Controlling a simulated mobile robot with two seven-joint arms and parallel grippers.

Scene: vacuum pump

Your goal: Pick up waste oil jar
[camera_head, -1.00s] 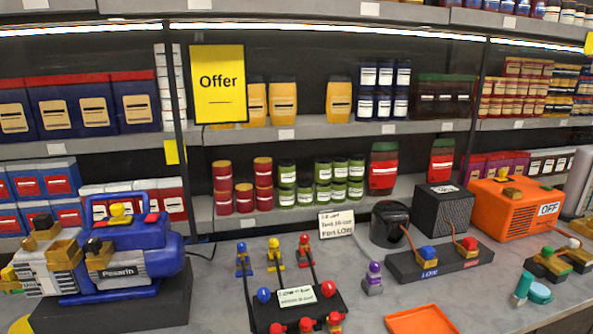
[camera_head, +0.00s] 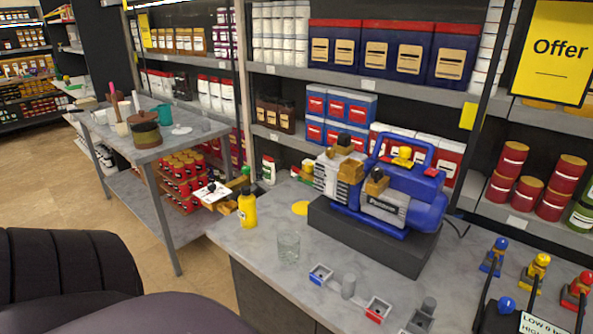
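A clear, see-through jar (camera_head: 288,246) stands upright near the front left of the grey counter; it looks like the waste oil jar, though I see no label on it. It appears empty. Behind it to the right, a blue vacuum pump (camera_head: 400,185) sits on a dark base block (camera_head: 362,234). Neither of my grippers is in view, so nothing is seen touching the jar. Dark rounded parts fill the lower left corner and look like my own body.
A yellow bottle (camera_head: 247,210) stands left of the jar, with a flat yellow disc (camera_head: 300,208) behind. Small blue (camera_head: 321,274) and red (camera_head: 378,308) trimmed fittings lie right of the jar. The counter's front edge (camera_head: 250,262) is close. A side table (camera_head: 185,142) stands left.

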